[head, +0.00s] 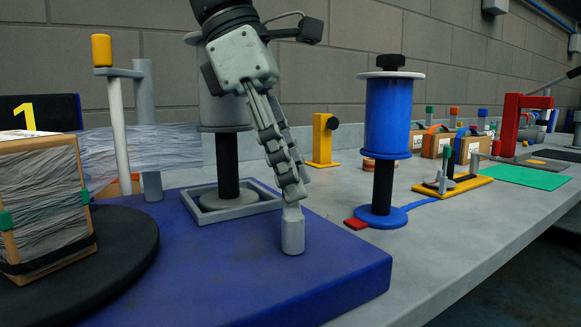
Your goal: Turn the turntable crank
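The turntable (125,245) is a black round disc at the left on a thick blue base (335,270). A wrapped box (45,205) with green corner pieces sits on it. Behind the disc, a grey post (147,120) carries a short arm and a yellow knob (101,50), which looks like a crank. My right gripper (290,190) points down over the blue base, right of the turntable and away from the yellow knob. A short grey cylinder (292,232) is directly below its fingertips. The fingers overlap in this view, so their opening is unclear. My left gripper is out of view.
A film roll stand (227,165) rises behind my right gripper in a square grey frame (255,205). A blue spool (388,115) stands to the right on the grey table (450,215). Further right are a yellow fixture (465,185), boxes and a red press (510,120).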

